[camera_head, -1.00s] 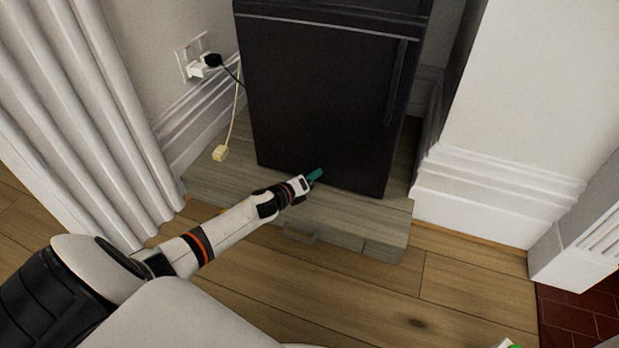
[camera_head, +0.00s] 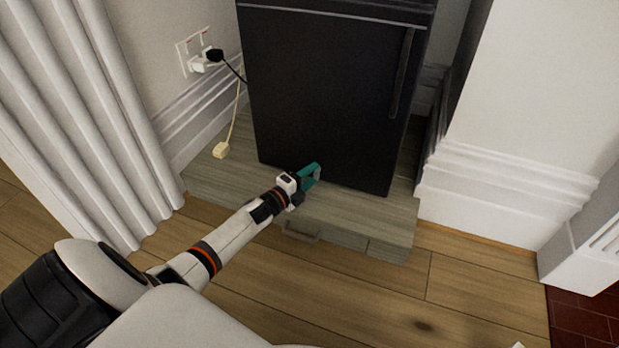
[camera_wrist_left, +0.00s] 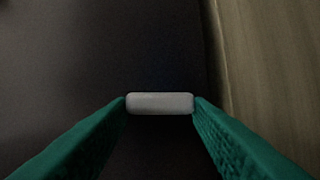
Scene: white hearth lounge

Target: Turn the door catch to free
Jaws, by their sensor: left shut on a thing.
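A black fridge (camera_head: 325,95) stands on a low wooden plinth (camera_head: 385,220), its door facing me. My left gripper (camera_head: 315,174), with green fingers, is at the lower part of the door. In the left wrist view a small pale grey bar, the door catch (camera_wrist_left: 160,103), lies across the gap between the green fingers, against the dark door. The fingers are shut on its two ends. My right gripper is not in view.
A wall socket (camera_head: 183,62) with a black plug and a loose cream cord end (camera_head: 220,151) are left of the fridge. A ribbed white panel (camera_head: 75,110) stands at the left, a white wall (camera_head: 530,90) at the right. The wooden floor (camera_head: 470,290) in front is clear.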

